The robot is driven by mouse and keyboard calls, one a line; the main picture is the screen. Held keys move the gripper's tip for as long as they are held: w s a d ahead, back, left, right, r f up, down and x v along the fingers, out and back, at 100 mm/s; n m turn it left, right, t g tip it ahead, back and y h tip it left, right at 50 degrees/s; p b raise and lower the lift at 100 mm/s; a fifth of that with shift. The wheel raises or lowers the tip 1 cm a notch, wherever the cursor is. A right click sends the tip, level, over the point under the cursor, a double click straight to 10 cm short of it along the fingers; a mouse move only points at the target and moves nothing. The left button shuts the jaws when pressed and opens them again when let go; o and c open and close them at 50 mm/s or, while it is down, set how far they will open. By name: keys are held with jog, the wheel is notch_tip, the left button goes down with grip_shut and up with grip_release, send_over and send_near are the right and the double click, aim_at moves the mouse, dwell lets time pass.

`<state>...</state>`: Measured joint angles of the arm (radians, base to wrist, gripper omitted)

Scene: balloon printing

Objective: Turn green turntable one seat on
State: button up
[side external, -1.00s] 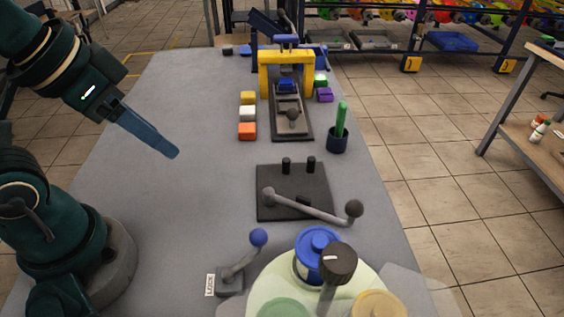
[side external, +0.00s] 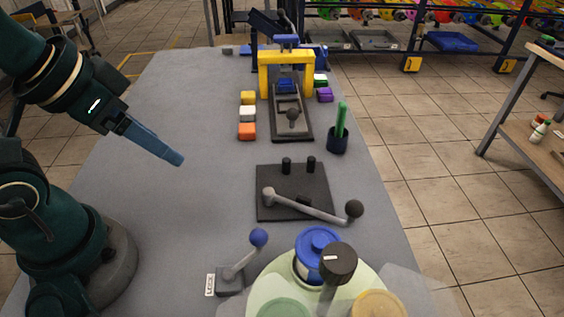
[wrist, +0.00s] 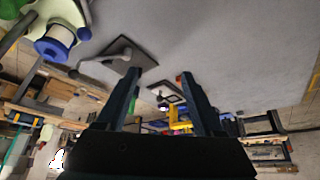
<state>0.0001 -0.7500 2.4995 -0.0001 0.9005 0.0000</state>
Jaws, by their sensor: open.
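The pale green turntable (side external: 258,292) is at the bottom of the side view, partly cut off by the frame edge. It carries a blue round pot (side external: 318,240), a green round piece (side external: 284,309) and a yellow one (side external: 378,304). A black knob (side external: 340,262) stands up in front of the blue pot. A grey lever with a blue ball (side external: 258,237) stands beside the turntable on the left. My gripper (side external: 180,160) is open and empty above the left of the table, well away from the turntable. In the wrist view, its two fingers (wrist: 159,76) are spread apart.
A dark plate with a grey lever arm (side external: 310,206) lies beyond the turntable. Farther back are a green-handled tool in a cup (side external: 338,138), a yellow frame (side external: 264,80) and coloured blocks (side external: 247,131). The table's left half (side external: 170,200) is clear.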

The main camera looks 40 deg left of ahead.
notch_tip(320, 180, up, 4)
jog(key=r, duration=0.1)
jog(key=n+g+h, duration=1.1)
jog(key=g+h, duration=0.3)
jog(key=g, duration=0.2)
send_over(345, 279)
jog(key=v, duration=0.4)
jog(key=shift+h, duration=0.5)
notch_tip(345, 279, down, 7)
jog(key=shift+s+d+f, duration=0.1)
jog(key=shift+s, duration=0.05)
jog(key=shift+s+d+f, duration=0.1)
jog(key=shift+d, duration=0.05)
jog(key=shift+x, duration=2.35)
grip_shut()
